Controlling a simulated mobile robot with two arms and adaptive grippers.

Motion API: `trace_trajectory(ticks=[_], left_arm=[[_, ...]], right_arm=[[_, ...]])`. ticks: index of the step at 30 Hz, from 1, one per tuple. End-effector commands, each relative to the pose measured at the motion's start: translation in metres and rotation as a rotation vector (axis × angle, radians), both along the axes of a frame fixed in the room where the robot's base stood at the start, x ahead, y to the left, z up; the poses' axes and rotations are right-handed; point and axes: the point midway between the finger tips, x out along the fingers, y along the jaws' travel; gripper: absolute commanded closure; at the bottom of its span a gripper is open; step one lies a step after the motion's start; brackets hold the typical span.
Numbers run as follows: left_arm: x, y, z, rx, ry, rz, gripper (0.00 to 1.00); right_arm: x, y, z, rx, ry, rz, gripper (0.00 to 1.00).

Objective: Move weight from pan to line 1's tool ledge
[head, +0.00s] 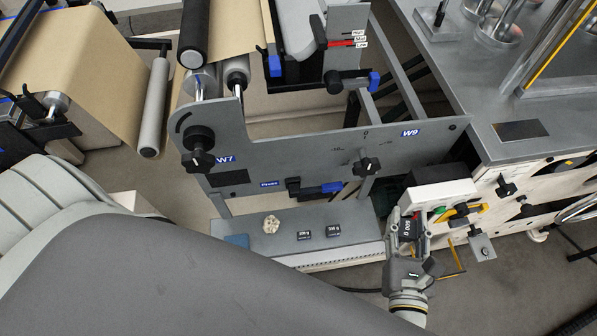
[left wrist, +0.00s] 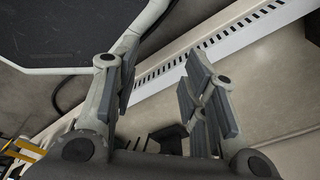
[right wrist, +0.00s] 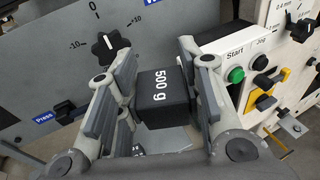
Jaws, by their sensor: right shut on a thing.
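A black block marked "500 g" (right wrist: 164,98) is between the fingers of my right gripper (right wrist: 162,85), which is shut on it. In the head view the weight (head: 408,227) shows at the tip of my right gripper (head: 407,238), in front of the control box. A grey ledge (head: 262,252) runs below the grey panel, left of my right gripper. Two small dark weights (head: 304,236) (head: 333,231) and a cream lobed object (head: 270,224) stand on it. I cannot make out the pan for certain. My left gripper (left wrist: 160,95) is open and empty; the head view does not show it.
The white control box (head: 440,194) with a green button is close beside my right gripper. The grey panel (head: 290,150) with black knobs rises behind the ledge. Brown paper rolls (head: 85,75) are at the left. A grey bench (head: 500,100) is at the right.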

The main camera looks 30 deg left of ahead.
Motion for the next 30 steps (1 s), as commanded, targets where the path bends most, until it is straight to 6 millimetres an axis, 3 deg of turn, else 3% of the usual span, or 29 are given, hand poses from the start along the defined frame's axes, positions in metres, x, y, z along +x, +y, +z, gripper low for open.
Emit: trace_trajectory(ticks=[1, 6, 9, 12, 18, 21, 30], left_arm=[[-0.011, 0.001, -0.012, 0.002, 0.017, 0.0, 0.6], [-0.044, 0.004, -0.029, 0.008, 0.063, -0.001, 0.6], [-0.053, 0.006, -0.034, 0.009, 0.076, -0.001, 0.6], [-0.049, 0.006, -0.037, 0.009, 0.07, -0.001, 0.6], [-0.016, 0.003, -0.035, 0.005, 0.021, -0.001, 0.6], [-0.009, 0.003, -0.035, 0.003, 0.01, -0.002, 0.6], [-0.027, 0.004, -0.046, 0.006, 0.037, -0.001, 0.6]], right_arm=[[-0.003, 0.022, -0.025, -0.005, 0.015, 0.053, 1.0], [-0.021, 0.082, -0.084, -0.035, 0.064, 0.215, 1.0], [-0.032, 0.105, -0.107, -0.053, 0.082, 0.287, 1.0], [-0.039, 0.119, -0.12, -0.065, 0.092, 0.331, 1.0], [-0.044, 0.126, -0.127, -0.072, 0.098, 0.357, 1.0], [-0.039, 0.124, -0.129, -0.073, 0.097, 0.355, 1.0], [0.02, 0.103, -0.159, -0.074, 0.097, 0.352, 1.0]])
